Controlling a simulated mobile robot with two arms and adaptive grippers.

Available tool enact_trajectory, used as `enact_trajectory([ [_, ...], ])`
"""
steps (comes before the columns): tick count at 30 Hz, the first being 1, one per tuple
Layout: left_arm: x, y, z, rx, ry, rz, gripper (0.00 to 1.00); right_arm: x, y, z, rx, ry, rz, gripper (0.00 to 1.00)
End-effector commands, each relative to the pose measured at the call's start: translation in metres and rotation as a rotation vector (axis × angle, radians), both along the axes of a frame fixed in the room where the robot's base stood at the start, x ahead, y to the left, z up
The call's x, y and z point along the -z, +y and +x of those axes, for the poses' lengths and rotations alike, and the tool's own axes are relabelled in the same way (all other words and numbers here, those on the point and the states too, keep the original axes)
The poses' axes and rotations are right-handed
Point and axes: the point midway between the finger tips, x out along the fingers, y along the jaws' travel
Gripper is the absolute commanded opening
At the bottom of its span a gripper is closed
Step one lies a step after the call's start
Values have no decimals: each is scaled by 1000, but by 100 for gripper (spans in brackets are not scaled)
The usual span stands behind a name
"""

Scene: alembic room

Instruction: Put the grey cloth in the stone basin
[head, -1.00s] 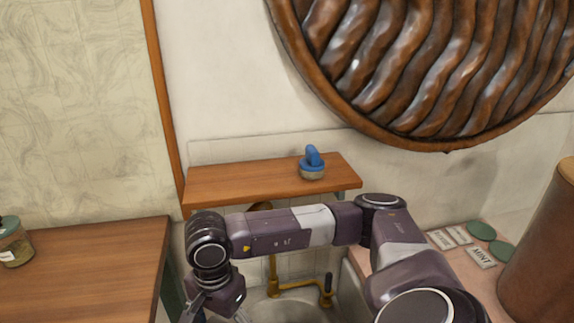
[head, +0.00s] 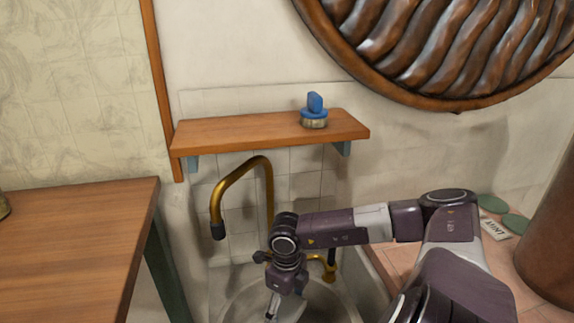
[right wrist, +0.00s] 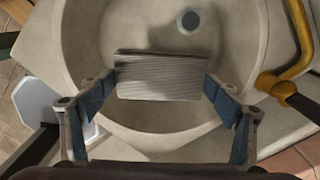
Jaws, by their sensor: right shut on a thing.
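The grey cloth (right wrist: 160,77) is a small folded, ribbed piece. In the right wrist view it is held between the two blue-padded fingers of my right gripper (right wrist: 161,87), with a finger at each end. It hangs over the round stone basin (right wrist: 150,135), on the near side of the dark drain hole; its height above the floor of the basin is hard to tell. In the head view my right gripper (head: 272,309) points down over the basin (head: 338,302), and the cloth is out of sight there. My left gripper is in neither view.
A brass tap (head: 267,190) rises behind the basin, with a brass handle (right wrist: 290,62) beside its rim. A wooden shelf (head: 230,134) holding a blue-topped jar (head: 314,112) is above. A wooden table (head: 75,235) stands left; a brown cylinder (head: 552,220) stands right.

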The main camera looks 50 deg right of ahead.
Motion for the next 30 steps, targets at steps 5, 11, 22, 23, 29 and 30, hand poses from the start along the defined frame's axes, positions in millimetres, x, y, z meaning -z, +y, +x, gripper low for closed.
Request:
enact_trajectory([
  [5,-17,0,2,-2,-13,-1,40,32,-1,-2,21,3,2,60],
  [11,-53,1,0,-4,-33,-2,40,86,-1,-1,20,2,3,60],
  [22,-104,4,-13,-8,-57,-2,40,153,-1,-1,17,0,1,60],
  [23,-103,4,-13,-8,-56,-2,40,155,-1,-1,17,0,1,60],
  [29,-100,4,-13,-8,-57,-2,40,169,-1,-1,16,0,1,60],
  [30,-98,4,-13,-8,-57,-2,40,175,-1,-1,16,0,1,60],
])
